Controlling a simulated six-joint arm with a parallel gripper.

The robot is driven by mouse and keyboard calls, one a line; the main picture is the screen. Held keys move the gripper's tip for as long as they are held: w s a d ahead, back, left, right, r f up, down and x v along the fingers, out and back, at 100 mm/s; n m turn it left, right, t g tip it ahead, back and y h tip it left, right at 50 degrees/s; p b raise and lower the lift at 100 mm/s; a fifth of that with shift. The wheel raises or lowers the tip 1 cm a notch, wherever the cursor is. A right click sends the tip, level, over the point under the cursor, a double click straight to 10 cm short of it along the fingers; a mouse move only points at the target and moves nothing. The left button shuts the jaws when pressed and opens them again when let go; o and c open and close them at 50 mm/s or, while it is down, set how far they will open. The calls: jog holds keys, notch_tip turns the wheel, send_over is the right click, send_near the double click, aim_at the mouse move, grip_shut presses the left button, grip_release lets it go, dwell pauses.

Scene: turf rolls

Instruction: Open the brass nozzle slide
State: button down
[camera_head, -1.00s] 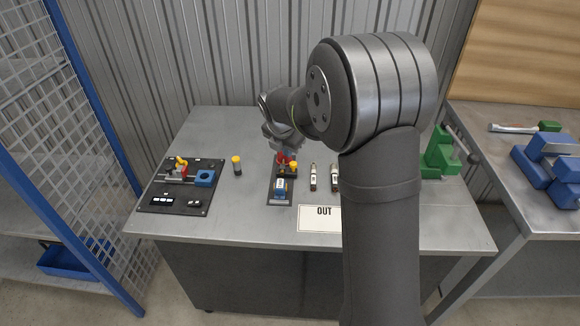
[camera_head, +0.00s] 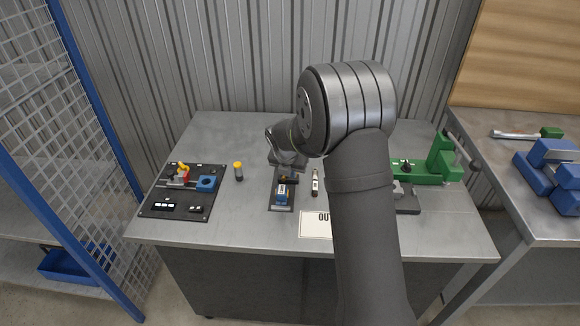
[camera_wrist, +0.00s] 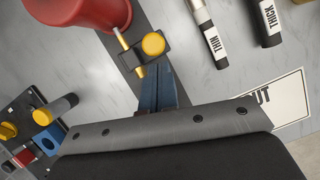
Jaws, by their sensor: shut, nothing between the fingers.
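In the wrist view a brass rod (camera_wrist: 124,41) and a round yellow knob (camera_wrist: 153,43) sit on a dark block on this plate, beside a large red, rounded body (camera_wrist: 85,8). I cannot tell which part is the nozzle slide or its position. My gripper (camera_head: 286,163) is over the back of the fixture, shut and empty. Its grey body fills the bottom of the wrist view, with a narrow blue shape (camera_wrist: 160,90) just ahead. Contact is unclear.
A THIN tube (camera_wrist: 210,35) and a THICK tube (camera_wrist: 264,22) lie to the right, above an OUT card (camera_wrist: 285,105). A black panel (camera_head: 160,207) and a yellow-capped cylinder (camera_head: 238,172) are left. A green fixture (camera_head: 436,166) stands right. The bench's front left is clear.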

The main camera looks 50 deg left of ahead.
jog(key=shift+f, duration=0.3)
jog(key=shift+w+a, duration=0.5)
jog(key=shift+w, duration=0.1)
jog(key=shift+r, duration=0.1)
